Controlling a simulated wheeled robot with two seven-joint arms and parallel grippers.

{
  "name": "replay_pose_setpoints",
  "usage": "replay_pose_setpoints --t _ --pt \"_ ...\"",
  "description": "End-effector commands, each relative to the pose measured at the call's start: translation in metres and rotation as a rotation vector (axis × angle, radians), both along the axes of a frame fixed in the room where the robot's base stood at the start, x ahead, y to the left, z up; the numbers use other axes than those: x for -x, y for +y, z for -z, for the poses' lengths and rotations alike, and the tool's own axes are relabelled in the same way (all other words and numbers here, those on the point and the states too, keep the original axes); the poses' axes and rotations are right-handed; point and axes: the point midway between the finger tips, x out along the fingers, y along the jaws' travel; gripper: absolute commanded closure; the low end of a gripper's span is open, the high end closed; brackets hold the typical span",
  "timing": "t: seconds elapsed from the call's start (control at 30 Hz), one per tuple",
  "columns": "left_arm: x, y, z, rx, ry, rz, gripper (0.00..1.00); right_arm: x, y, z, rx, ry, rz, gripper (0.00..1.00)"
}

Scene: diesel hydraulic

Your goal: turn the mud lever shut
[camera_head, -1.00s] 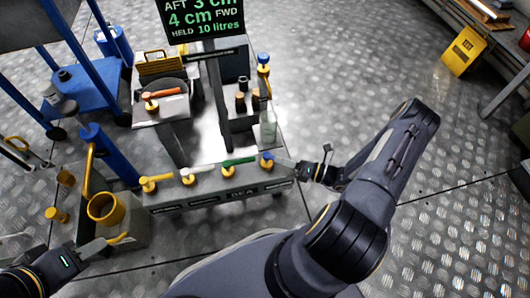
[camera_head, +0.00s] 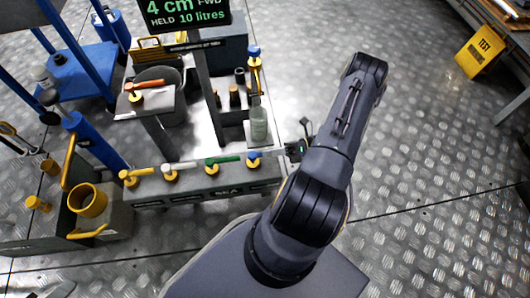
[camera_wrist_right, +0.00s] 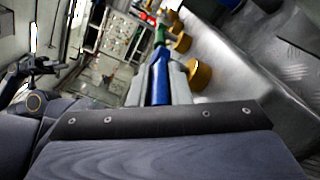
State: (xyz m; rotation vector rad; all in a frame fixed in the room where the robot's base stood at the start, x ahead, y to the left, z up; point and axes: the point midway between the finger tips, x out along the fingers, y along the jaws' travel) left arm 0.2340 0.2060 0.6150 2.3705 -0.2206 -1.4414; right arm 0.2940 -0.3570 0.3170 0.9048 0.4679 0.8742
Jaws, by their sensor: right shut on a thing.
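A row of levers with yellow, white (camera_head: 180,166), green (camera_head: 222,160) and blue (camera_head: 252,155) handles stands on a grey manifold (camera_head: 205,190). Their labels are too small to tell which is mud. The yellow, white and green handles lie along the row, pointing right. My right gripper (camera_head: 278,154) is at the blue lever, partly hidden behind my forearm. The right wrist view shows the blue handle (camera_wrist_right: 160,78) between its closed fingers, roughly in line with the green handle (camera_wrist_right: 160,36). My left gripper's jaws cannot be made out at the lower left edge.
A red-handled lever (camera_head: 145,85) sits on a separate stand behind the row. A yellow cup (camera_head: 88,200) is at the left. A display sign (camera_head: 185,12) stands at the back. Floor on the right is open.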

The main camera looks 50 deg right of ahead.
Motion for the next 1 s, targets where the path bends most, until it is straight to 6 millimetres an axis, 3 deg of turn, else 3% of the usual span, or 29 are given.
replay_pose_setpoints --t 0.4,0.43,0.6,0.87,1.0 --pt "0.000 0.000 0.000 0.000 0.000 0.000 0.64 0.000 -0.002 0.000 0.003 -0.002 -0.005 1.00" --pt "0.000 0.000 0.000 0.000 0.000 0.000 0.64 0.000 -0.002 0.000 0.003 -0.002 -0.005 0.82" --pt "0.000 0.000 0.000 0.000 0.000 0.000 0.64 0.000 -0.001 0.000 0.003 -0.002 -0.005 0.61" --pt "0.000 0.000 0.000 0.000 0.000 0.000 0.64 0.001 -0.002 0.000 0.002 -0.001 -0.004 0.61" --pt "0.000 0.000 -0.004 0.000 0.000 0.000 0.64 0.008 -0.013 -0.001 0.004 -0.001 -0.003 0.61"
